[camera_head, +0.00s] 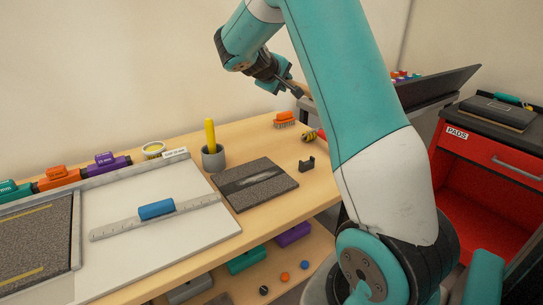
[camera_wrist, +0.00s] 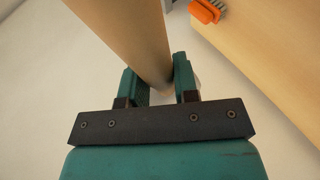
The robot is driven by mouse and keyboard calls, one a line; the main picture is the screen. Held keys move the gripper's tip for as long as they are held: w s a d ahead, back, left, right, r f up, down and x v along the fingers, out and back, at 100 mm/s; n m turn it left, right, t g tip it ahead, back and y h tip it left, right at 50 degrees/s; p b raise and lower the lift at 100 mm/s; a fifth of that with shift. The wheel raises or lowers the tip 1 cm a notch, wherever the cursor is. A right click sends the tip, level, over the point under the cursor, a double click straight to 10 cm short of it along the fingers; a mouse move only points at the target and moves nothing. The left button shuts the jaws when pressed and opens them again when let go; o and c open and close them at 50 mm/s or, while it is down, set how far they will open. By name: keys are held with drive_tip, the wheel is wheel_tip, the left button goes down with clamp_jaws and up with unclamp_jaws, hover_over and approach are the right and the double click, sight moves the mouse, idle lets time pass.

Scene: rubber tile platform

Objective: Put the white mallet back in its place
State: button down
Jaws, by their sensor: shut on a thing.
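My gripper (camera_wrist: 158,84) is shut on a pale wooden shaft (camera_wrist: 125,32), which looks like the handle of the mallet. The shaft runs up and left from between the teal fingers in the wrist view, growing wider toward the top edge. A small whitish patch shows just right of the right finger; I cannot tell if it is the mallet's white head. In the head view my gripper (camera_head: 292,88) is raised above the back right of the workbench (camera_head: 312,167). The mallet cannot be made out there. No place for it is clearly recognisable.
An orange brush (camera_head: 285,119) stands at the bench's back edge, below my gripper; it also shows in the wrist view (camera_wrist: 207,11). A red cabinet (camera_head: 490,165) stands right.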

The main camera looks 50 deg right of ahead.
drive_tip(key=shift+d+r, duration=0.1)
drive_tip(key=shift+r, duration=0.05)
wheel_tip(320, 180, down, 20)
drive_tip(key=shift+r+b, duration=0.1)
drive_tip(key=shift+b, duration=0.25)
idle(0.3)
drive_tip(key=c, duration=0.9)
unclamp_jaws()
drive_tip(key=shift+o, duration=0.2)
